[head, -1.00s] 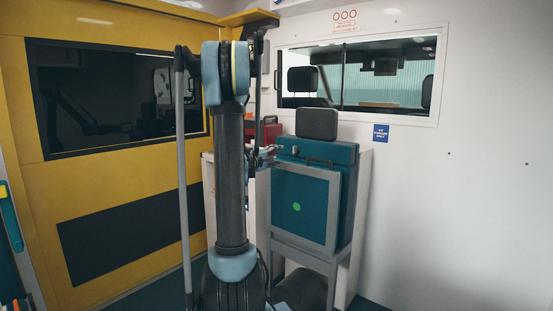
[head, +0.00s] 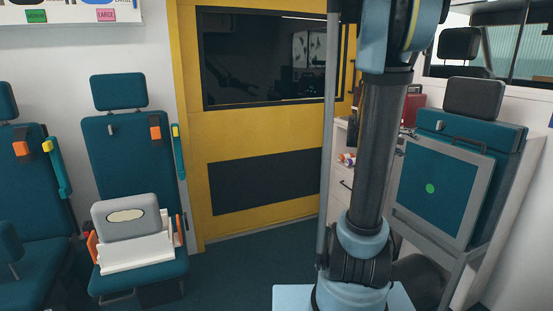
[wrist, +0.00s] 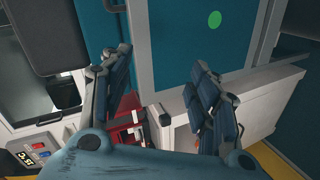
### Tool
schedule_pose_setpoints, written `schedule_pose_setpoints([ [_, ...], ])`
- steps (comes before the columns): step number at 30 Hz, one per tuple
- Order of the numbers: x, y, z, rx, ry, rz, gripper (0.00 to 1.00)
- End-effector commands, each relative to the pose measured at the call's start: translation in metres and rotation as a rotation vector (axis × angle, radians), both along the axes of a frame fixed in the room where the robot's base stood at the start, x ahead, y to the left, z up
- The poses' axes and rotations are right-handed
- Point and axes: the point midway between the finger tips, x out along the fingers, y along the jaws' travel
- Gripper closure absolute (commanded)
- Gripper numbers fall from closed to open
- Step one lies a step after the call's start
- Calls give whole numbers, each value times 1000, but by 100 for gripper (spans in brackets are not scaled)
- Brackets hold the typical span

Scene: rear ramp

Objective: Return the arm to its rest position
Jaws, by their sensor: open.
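My arm stands nearly upright at the right of the middle in the head view, with its upper end cut off by the top edge. My gripper (wrist: 160,60) shows in the wrist view with its two dark blue padded fingers spread apart. Nothing is held between them. Beyond the fingers are a teal panel with a green dot (wrist: 214,20) and a white cabinet (wrist: 240,105). In the head view the gripper is mostly hidden behind my arm.
The teal seat with the framed panel (head: 440,195) stands close to the right of my arm. A red case (head: 412,106) sits on the white counter behind. Teal seats (head: 135,150) line the left, one holding a grey-and-white item (head: 128,225). The floor (head: 240,265) between is clear.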

Motion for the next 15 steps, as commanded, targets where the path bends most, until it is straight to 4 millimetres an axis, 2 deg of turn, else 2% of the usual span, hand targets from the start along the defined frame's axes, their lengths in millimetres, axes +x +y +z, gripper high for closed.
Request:
schedule_pose_setpoints([
  [15,-111,122,-73,468,20,-13,45],
])
